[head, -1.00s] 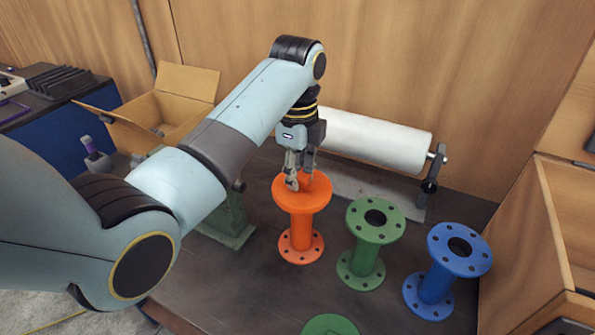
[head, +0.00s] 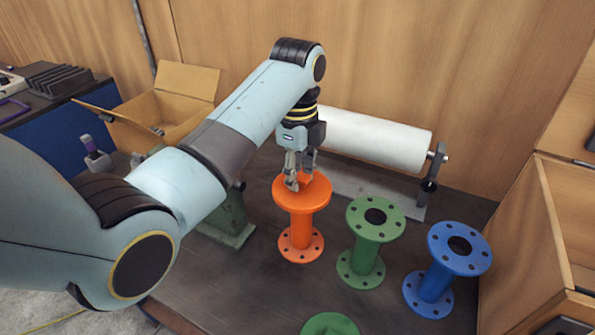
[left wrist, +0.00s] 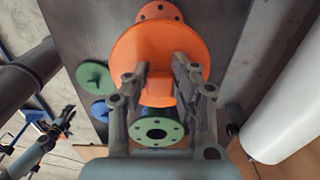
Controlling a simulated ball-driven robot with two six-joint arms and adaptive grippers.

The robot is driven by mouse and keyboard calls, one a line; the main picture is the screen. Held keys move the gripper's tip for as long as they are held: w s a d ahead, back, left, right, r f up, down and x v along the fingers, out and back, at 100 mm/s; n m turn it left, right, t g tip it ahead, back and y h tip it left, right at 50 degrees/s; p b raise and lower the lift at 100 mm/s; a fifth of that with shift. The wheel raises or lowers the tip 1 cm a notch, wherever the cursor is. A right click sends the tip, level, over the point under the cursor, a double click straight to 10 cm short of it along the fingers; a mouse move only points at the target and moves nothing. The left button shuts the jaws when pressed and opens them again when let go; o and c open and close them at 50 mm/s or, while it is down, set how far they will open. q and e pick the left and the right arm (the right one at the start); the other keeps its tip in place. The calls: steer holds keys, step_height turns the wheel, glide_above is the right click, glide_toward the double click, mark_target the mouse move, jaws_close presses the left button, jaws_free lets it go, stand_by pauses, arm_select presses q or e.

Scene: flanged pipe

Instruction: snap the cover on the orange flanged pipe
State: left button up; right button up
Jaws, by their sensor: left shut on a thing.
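The orange flanged pipe (head: 301,240) stands upright on the bench. A smooth orange disc, the cover (head: 316,200), is at its top end and shows no bolt holes. My left gripper (head: 298,184) points down at the pipe's top and is shut on the cover's raised middle part. In the left wrist view the cover (left wrist: 155,48) lies beyond the fingers (left wrist: 160,84), and the pipe's lower flange (left wrist: 160,10) shows past it. The cover hides the joint with the pipe, so I cannot tell whether it is snapped on. My right gripper (left wrist: 66,116) shows small at the left wrist view's left.
A green flanged pipe (head: 366,262) and a blue one (head: 436,287) stand to the right. A green disc (head: 330,325) lies at the front. A white roll (head: 375,140) is behind the pipes. A wooden crate (head: 525,235) bounds the right, an open carton (head: 165,112) the left.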

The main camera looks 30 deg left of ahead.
arm_select(q)
steer(key=shift+f, duration=0.1)
stand_by(0.8)
steer(key=o, duration=1)
steer(key=shift+o, duration=0.3)
steer(key=o, duration=0.4)
steer(key=shift+o, duration=0.2)
steer(key=shift+r, duration=2.75)
jaws_close()
